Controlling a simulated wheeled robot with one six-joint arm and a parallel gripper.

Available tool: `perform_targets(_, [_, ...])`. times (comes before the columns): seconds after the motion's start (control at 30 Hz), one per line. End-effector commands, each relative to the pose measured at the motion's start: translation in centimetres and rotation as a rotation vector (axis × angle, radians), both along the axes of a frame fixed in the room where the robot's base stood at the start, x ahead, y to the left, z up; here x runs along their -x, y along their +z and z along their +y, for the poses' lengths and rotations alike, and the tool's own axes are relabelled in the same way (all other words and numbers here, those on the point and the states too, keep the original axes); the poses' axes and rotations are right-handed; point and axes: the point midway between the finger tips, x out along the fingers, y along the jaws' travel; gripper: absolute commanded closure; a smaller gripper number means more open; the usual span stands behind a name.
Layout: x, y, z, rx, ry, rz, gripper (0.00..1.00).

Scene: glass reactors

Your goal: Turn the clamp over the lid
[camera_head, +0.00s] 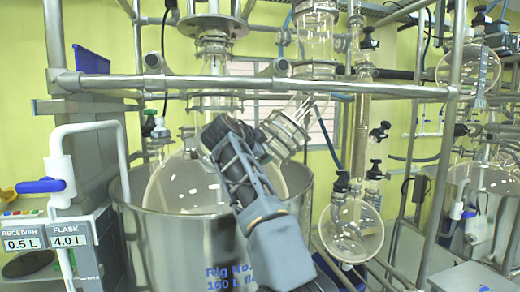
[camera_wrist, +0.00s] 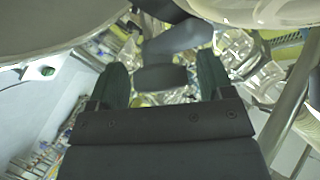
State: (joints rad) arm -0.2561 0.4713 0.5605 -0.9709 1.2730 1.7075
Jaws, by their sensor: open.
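My gripper (camera_head: 222,132) reaches up from the lower right in the head view, in front of the glass flask (camera_head: 175,188) and its necks. In the wrist view my gripper (camera_wrist: 161,78) is open, its two dark green fingers apart. A dark grey piece shows between and beyond the fingers; I cannot tell whether it is the clamp or whether anything touches it. A metal ring clamp (camera_head: 284,133) sits around a tilted glass neck, just right of my gripper in the head view. My gripper hides part of the flask top, and I cannot make out a lid for certain.
The flask sits in a wide steel vessel (camera_head: 135,245). A metal rail (camera_head: 220,84) crosses above, with uprights at both sides. A round glass receiver (camera_head: 352,228) hangs to the right. A control box (camera_head: 75,248) with a white tube stands at left.

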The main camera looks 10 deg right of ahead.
Motion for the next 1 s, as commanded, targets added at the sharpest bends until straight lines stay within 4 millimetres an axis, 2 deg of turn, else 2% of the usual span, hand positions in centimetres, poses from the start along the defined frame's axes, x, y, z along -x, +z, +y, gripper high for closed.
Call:
perform_targets(0.17, [1.1, 0.5, 1.0, -0.001, 0.003, -0.002, 0.26])
perform_targets(0.5, [6.0, 2.6, 5.4, -0.001, 0.004, -0.002, 0.26])
perform_targets(0.7, [8.3, 3.7, 7.4, 0.0, 0.003, -0.001, 0.26])
perform_targets(1.0, [9.7, 4.3, 8.6, 0.0, 0.001, -0.001, 0.26])
